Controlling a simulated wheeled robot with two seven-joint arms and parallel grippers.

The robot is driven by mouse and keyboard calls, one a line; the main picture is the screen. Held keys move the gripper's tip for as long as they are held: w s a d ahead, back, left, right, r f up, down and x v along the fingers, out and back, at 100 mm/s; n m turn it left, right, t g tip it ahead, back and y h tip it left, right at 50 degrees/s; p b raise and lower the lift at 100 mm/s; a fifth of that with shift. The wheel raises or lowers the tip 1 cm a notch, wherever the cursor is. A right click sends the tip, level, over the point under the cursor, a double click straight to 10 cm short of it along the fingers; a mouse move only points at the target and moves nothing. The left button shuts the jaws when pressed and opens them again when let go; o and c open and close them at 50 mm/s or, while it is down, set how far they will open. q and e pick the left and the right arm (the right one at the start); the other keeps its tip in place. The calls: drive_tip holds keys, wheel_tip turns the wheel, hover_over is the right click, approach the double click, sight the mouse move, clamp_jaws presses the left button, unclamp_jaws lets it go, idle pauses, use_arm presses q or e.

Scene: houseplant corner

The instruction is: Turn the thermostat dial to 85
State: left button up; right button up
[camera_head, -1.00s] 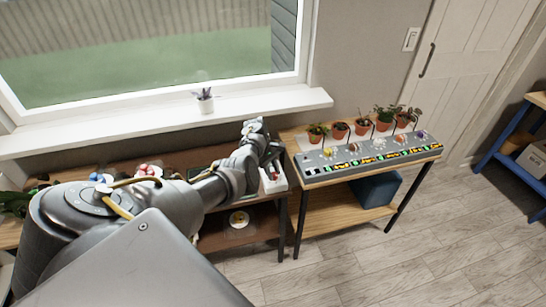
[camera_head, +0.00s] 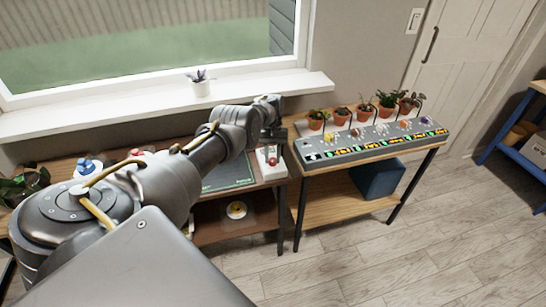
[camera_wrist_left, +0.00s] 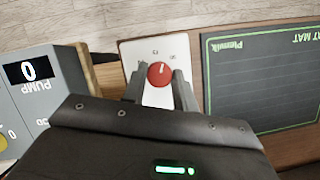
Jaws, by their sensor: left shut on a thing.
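The thermostat is a white plate (camera_wrist_left: 136,52) with a red round dial (camera_wrist_left: 160,73) in the left wrist view. A pale mark shows on the dial's face, and small labels are printed beyond it, too blurred to read surely. My left gripper (camera_wrist_left: 160,80) has a dark finger on each side of the dial and is shut on it. In the head view the white thermostat (camera_head: 262,159) stands at the right end of the brown table, and my left gripper (camera_head: 272,143) is over it, partly hiding it. My right gripper is not in view.
A dark green mat (camera_head: 228,178) lies left of the thermostat. To the right, a grey pump panel (camera_head: 335,158) with several potted plants (camera_head: 340,116) behind it fills a wooden bench. A window sill (camera_head: 130,110) runs behind. The floor in front is clear.

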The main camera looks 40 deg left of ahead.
use_arm(q)
drive_tip(key=m, duration=0.2)
drive_tip(key=m+y, duration=0.1)
drive_tip(key=shift+s+d+f+m+g+b, duration=0.1)
drive_tip(key=shift+s+f+m+g+b, duration=0.1)
drive_tip(key=shift+m+g+b, duration=0.2)
drive_tip(key=m+y, duration=0.1)
drive_tip(key=m, duration=0.2)
drive_tip(key=shift+d+r+m+y+p, duration=0.1)
drive_tip(key=shift+m+y+p, duration=0.2)
drive_tip(key=shift+p, duration=0.05)
drive_tip(key=m+y+p, duration=0.1)
drive_tip(key=m+p, duration=0.1)
drive_tip(key=m, duration=0.1)
drive_tip(key=shift+d+r+m, duration=0.1)
drive_tip(key=shift+m, duration=0.2)
drive_tip(key=shift+m+y+p, duration=1)
drive_tip(key=shift+m+p, duration=0.65)
drive_tip(key=shift+m, duration=0.55)
drive_tip(key=shift+d+f+t, duration=0.1)
drive_tip(key=shift+f+t, duration=0.15)
drive_tip(key=shift+t, duration=0.05)
drive_tip(key=o, duration=1)
drive_tip(key=shift+r, duration=0.1)
drive_tip(key=shift+w+r, duration=0.1)
